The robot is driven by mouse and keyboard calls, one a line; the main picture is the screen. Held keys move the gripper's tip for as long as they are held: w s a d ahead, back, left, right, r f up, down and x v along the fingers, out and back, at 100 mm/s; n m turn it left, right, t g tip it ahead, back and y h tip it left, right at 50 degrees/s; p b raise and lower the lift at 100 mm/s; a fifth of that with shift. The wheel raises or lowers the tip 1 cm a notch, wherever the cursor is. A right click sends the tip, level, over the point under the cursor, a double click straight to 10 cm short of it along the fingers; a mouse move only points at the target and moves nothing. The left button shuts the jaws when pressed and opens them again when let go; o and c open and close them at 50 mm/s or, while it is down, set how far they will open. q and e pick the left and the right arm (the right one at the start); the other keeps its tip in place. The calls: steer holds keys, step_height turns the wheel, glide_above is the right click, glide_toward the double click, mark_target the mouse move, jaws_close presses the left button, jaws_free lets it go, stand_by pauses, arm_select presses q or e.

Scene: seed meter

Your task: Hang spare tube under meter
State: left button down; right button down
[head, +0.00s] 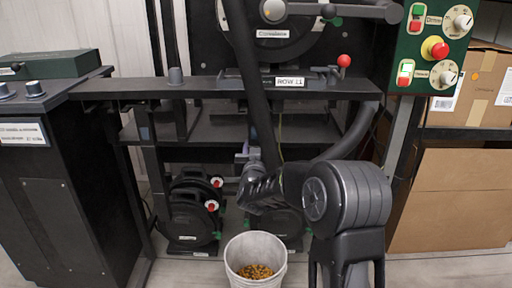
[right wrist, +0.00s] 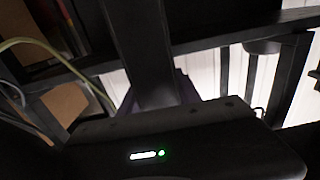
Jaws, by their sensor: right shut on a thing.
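A long dark tube (head: 250,80) runs from the top edge of the head view down in front of the meter (head: 283,48) and the bench. My right gripper (head: 247,157) is below the bench at the tube's lower end and is shut on it; the fingertips are largely hidden by the wrist. In the right wrist view a dark bar-like length, seemingly the tube (right wrist: 140,50), rises beyond the gripper body. The tube's upper end is out of view. My left gripper is not in view.
The bench shelf (head: 140,87) carries a "ROW" label (head: 290,82) and a red knob (head: 344,61). A bucket with seeds (head: 256,246) stands on the floor. Dark units (head: 195,210) sit underneath. A curved hose (head: 350,132) hangs right; cardboard boxes (head: 455,195) stand beyond.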

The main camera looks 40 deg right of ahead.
steer(key=c, duration=0.8)
jaws_free()
steer(key=shift+f, duration=0.1)
steer(key=shift+o, duration=0.2)
steer(key=p+v, duration=0.2)
steer(key=v, duration=0.5)
steer(key=shift+s+a, duration=0.25)
steer(key=shift+s, duration=0.05)
